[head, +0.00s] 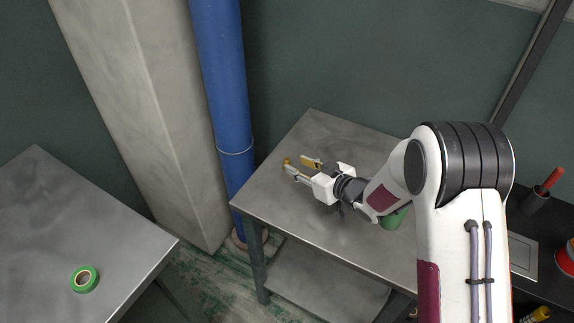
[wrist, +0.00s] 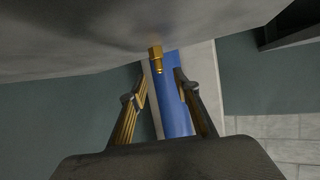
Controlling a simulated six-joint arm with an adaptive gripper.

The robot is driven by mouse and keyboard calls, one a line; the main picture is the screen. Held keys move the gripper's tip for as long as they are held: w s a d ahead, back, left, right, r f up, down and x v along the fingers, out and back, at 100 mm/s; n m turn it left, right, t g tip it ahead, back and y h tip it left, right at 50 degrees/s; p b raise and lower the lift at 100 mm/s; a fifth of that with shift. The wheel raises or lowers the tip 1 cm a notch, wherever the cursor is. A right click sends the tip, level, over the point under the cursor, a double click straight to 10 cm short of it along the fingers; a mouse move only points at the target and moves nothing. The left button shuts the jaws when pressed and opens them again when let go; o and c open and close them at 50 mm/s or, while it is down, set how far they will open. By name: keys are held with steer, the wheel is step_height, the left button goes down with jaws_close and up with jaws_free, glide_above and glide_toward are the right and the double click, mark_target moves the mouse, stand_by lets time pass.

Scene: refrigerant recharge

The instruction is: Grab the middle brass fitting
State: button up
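One brass fitting (wrist: 156,58) shows in the wrist view, touching the grey metal table top, which appears at the top of that picture. It also shows in the head view as a small gold piece (head: 287,162) near the table's left corner. No other fitting can be made out, so I cannot tell whether this is the middle one. My gripper (head: 300,167) is low over the table, its two fingers spread with gold inner faces. In the wrist view, my gripper (wrist: 160,77) has the fitting just beyond its fingertips, in the gap's line. Nothing is held.
The metal table (head: 290,215) is mostly bare; a green object (head: 394,219) stands on it, partly behind my arm. A blue pipe (head: 222,90) and concrete column (head: 150,100) rise beyond its left side. A green tape roll (head: 84,279) lies on the left table (head: 40,220).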

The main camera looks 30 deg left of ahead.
mark_target(287, 159)
steer(key=shift+x, duration=0.95)
steer(key=shift+x, duration=2.55)
steer(key=shift+w+d, duration=0.1)
jaws_close()
